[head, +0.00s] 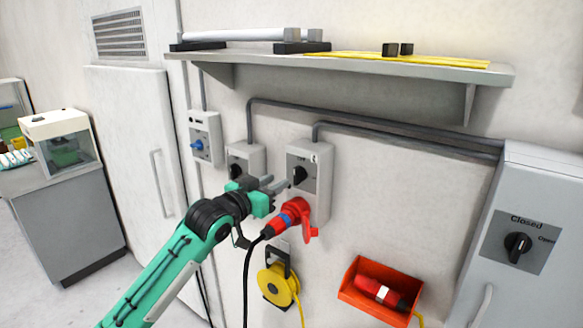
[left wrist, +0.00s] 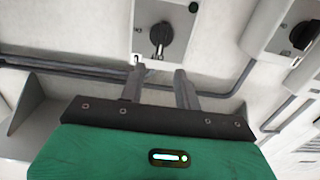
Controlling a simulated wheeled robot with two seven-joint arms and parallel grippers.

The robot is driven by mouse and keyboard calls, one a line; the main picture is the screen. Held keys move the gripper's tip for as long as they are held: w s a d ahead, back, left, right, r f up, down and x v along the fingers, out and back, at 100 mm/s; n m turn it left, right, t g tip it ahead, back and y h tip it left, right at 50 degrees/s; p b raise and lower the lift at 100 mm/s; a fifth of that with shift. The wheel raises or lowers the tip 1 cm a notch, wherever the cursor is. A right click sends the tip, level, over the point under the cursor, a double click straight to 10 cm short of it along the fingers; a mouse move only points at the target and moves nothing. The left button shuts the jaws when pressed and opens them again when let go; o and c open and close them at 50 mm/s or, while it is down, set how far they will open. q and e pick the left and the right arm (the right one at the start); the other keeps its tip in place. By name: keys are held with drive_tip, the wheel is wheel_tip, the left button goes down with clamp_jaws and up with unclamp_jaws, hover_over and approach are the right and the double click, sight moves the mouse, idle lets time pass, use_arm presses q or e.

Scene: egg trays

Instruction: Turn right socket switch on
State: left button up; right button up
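The right socket box (head: 312,168) is a grey wall unit with a black rotary knob (head: 298,175) on its front. A red plug (head: 291,217) with a black cable sits in its lower part. My left gripper (head: 273,184) is just left of the knob, its fingers open and empty. In the left wrist view, which looks upside down, the knob (left wrist: 162,35) is ahead of the two spread fingers (left wrist: 160,70), roughly centred between them. It looks apart from the fingertips. The knob points nearly vertically there. My right gripper is not in view.
A second socket box (head: 243,160) and a blue-knobbed box (head: 205,138) are to the left. A shelf (head: 340,64) juts out above. A yellow cable reel (head: 277,284) and a red bin (head: 365,268) are below. A grey cabinet (head: 535,210) stands right.

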sight(294, 171)
use_arm(q)
drive_tip(key=p+x, duration=0.2)
drive_tip(key=x, duration=0.5)
drive_tip(key=shift+w+d+p, duration=0.2)
drive_tip(key=shift+d+p, duration=0.05)
drive_tip(key=shift+p, duration=0.05)
clamp_jaws()
